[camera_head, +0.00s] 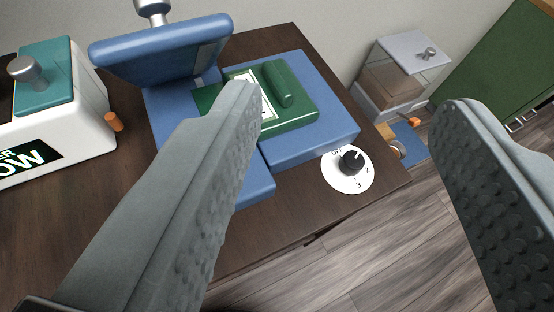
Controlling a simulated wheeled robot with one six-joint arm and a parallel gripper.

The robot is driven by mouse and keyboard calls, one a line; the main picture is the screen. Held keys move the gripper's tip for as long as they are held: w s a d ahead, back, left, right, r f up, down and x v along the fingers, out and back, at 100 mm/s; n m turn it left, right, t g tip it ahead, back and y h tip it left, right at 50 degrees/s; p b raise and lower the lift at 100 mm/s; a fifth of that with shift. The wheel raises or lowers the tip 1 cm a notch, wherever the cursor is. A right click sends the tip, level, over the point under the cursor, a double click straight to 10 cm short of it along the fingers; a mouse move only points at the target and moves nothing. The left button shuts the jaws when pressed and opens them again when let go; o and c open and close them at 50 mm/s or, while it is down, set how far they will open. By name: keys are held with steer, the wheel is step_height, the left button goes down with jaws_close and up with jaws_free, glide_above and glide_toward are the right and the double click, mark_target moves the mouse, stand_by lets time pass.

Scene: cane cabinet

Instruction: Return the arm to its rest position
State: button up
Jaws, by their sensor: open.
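My gripper (350,98) is open, with its two grey ridged fingers wide apart and nothing between them. The left finger reaches over the front of a blue press-like device (310,145) on a dark wooden cabinet top (90,225). The device's blue upper plate (160,50) is raised and tilted at the back left. A green block (300,115) with a raised green bar and a white label lies on the blue base, partly hidden by the left finger. A white dial with a black knob (352,160) sits at the base's front right corner. The right finger hangs over the floor side.
A white box with a teal top (95,125) and an orange peg stands at the left. Beyond the cabinet's right edge are a clear-sided container with a grey lid (412,48), an orange-tipped item (413,122) and a green cabinet (490,75). Wooden floor (390,240) is open at lower right.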

steer(key=shift+s+a, duration=0.1)
steer(key=shift+s, duration=0.05)
steer(key=s+a+r+m+t, duration=0.1)
steer(key=s+t, duration=0.2)
steer(key=s, duration=0.2)
steer(key=shift+s+r+m, duration=0.25)
steer(key=shift+s+m, duration=0.05)
steer(key=shift+s, duration=0.1)
